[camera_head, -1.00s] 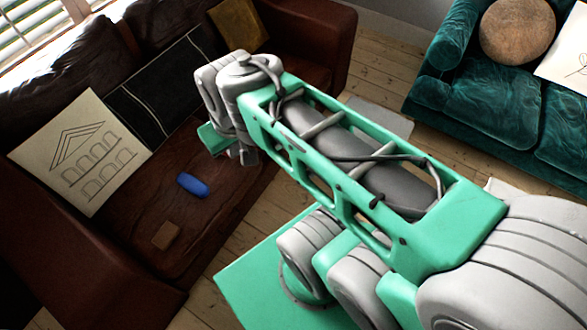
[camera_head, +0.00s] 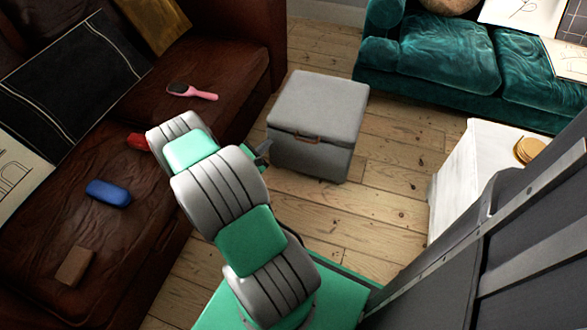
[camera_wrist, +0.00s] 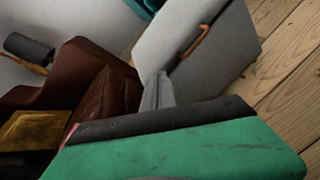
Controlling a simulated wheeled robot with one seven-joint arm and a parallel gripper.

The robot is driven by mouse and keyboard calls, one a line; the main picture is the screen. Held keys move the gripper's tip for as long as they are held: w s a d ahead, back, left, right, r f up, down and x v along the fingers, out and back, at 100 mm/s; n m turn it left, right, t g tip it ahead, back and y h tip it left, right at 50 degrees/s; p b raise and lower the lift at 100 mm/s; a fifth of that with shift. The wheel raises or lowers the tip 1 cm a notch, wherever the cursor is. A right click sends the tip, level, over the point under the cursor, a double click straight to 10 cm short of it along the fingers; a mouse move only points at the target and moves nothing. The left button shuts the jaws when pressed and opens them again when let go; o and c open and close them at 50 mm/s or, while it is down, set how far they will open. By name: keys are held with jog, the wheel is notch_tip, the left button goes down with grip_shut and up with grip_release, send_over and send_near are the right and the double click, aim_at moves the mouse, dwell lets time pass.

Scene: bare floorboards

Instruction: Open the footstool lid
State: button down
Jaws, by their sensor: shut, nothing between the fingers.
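The footstool (camera_head: 312,155) is a grey upholstered box on the floorboards, between the brown sofa and the teal sofa. Its lid (camera_head: 320,100) lies closed on top, with a brown tab (camera_head: 308,138) at the front edge. My gripper (camera_head: 263,151) is mostly hidden behind my arm; its dark tip shows just left of the footstool's front. In the wrist view my gripper (camera_wrist: 157,92) shows as grey fingers, shut and empty, pointing toward the footstool (camera_wrist: 205,60). The brown tab also shows there (camera_wrist: 193,41), apart from the fingers.
The brown sofa (camera_head: 140,265) on the left carries a blue case (camera_head: 108,193), a pink brush (camera_head: 192,92), a red object (camera_head: 138,141) and a brown block (camera_head: 74,265). The teal sofa (camera_head: 430,55) stands behind right. A white cabinet (camera_head: 470,165) is at right. Floor between is clear.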

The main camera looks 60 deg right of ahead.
jog(key=s+f+n+t+h+b, duration=0.1)
jog(key=s+f+n+b, duration=0.2)
jog(key=f, duration=0.4)
jog(key=s+f+n+t+h+b, duration=0.1)
jog(key=s+f+n, duration=0.3)
jog(key=f+n, duration=0.15)
jog(key=w+d+r+b, duration=0.2)
jog(key=d+b, duration=0.1)
jog(key=d, duration=0.8)
jog(key=shift+m+b, duration=0.35)
jog(key=shift+r, duration=0.1)
